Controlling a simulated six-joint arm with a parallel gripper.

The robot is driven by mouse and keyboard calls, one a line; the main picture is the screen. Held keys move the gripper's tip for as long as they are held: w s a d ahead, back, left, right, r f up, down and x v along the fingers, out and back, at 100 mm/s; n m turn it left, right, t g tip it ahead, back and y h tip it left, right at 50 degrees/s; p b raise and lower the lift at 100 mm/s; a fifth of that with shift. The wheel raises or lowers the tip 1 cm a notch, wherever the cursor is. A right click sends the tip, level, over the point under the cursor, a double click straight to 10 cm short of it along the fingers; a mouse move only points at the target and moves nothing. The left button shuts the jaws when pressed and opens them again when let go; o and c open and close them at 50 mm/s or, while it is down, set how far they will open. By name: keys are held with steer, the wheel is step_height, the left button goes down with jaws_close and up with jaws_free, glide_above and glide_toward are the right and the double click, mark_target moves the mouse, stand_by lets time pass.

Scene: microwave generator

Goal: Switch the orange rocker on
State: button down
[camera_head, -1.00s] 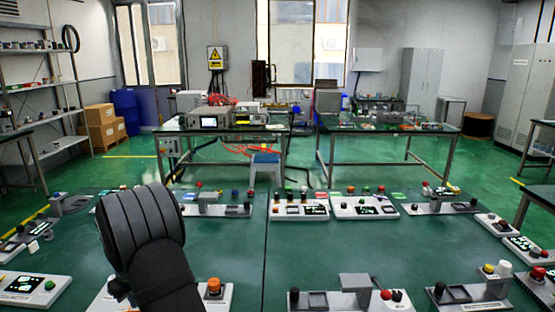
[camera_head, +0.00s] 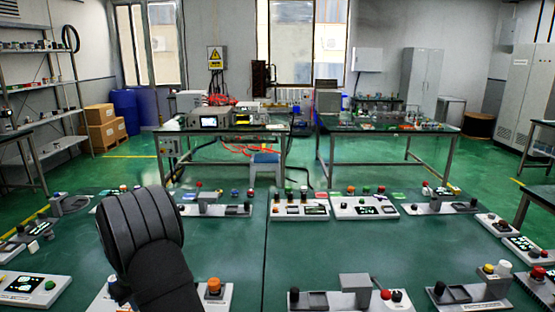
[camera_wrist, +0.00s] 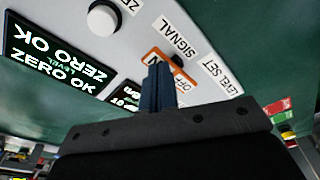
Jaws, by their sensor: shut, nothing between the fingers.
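The orange-framed rocker (camera_wrist: 155,57) shows in the wrist view on a pale panel, beside the printed word SIGNAL. In the head view, my arm hides the rocker and my gripper; only part of a pale panel with an orange knob (camera_head: 214,288) shows beside the arm.
A white round knob (camera_wrist: 103,18) and a lit display reading ZERO OK (camera_wrist: 55,62) are on the same panel. A LEVEL SET label (camera_wrist: 222,75) is to the right. Several other control panels stand around the green table (camera_head: 320,245), whose middle is clear.

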steer(key=shift+f, duration=0.1)
steer(key=shift+r, duration=3.5)
steer(key=shift+f, duration=3.55)
steer(key=shift+r, duration=0.1)
steer(key=shift+r, duration=0.1)
